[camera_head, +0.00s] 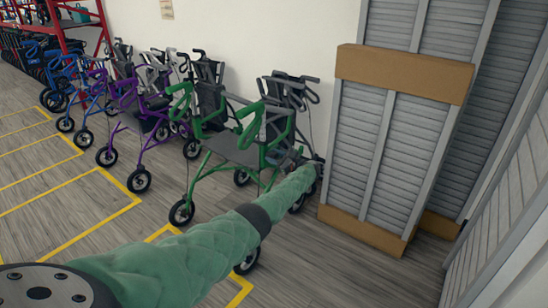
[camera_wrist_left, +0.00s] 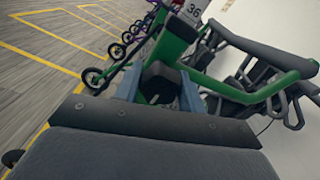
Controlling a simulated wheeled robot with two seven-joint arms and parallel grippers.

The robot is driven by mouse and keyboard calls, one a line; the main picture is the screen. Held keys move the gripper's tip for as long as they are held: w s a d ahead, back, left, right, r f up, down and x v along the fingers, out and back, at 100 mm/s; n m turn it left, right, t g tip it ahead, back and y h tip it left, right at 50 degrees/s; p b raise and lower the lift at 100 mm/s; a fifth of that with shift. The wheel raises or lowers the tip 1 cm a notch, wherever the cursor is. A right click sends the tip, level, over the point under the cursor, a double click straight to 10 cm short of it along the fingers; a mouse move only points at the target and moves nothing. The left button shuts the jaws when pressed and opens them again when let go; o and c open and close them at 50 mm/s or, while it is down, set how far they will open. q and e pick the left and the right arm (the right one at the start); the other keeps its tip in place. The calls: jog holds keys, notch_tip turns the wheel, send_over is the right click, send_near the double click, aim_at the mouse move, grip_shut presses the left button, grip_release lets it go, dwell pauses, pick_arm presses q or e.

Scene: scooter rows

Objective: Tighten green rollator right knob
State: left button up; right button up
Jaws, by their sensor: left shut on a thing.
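The green rollator (camera_head: 232,150) stands upright at the near end of the row. My left arm reaches across the floor to its right side, where my left gripper (camera_head: 314,164) is small and partly hidden. In the left wrist view, the rollator's green frame (camera_wrist_left: 174,42) fills the upper middle. There my left gripper (camera_wrist_left: 160,92) is shut on a black knob (camera_wrist_left: 160,80) below the green tube, with one blue-grey finger on each side. The knob is partly hidden between the fingers. My right gripper is not in view.
A purple rollator (camera_head: 124,98) and blue rollators (camera_head: 62,72) stand farther left. Tall grey slatted panels with a brown band (camera_head: 404,74) stand close right of the green rollator. Yellow lines (camera_head: 62,186) mark the open wooden floor at left.

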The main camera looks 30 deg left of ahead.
pick_arm(q)
jog(key=shift+d+f, duration=0.1)
jog(key=shift+f, duration=0.1)
jog(key=o, duration=1)
jog(key=shift+r, duration=0.1)
jog(key=shift+d, duration=0.1)
jog(key=d, duration=0.7)
jog(key=shift+s+d, duration=0.25)
jog(key=shift+s, duration=0.05)
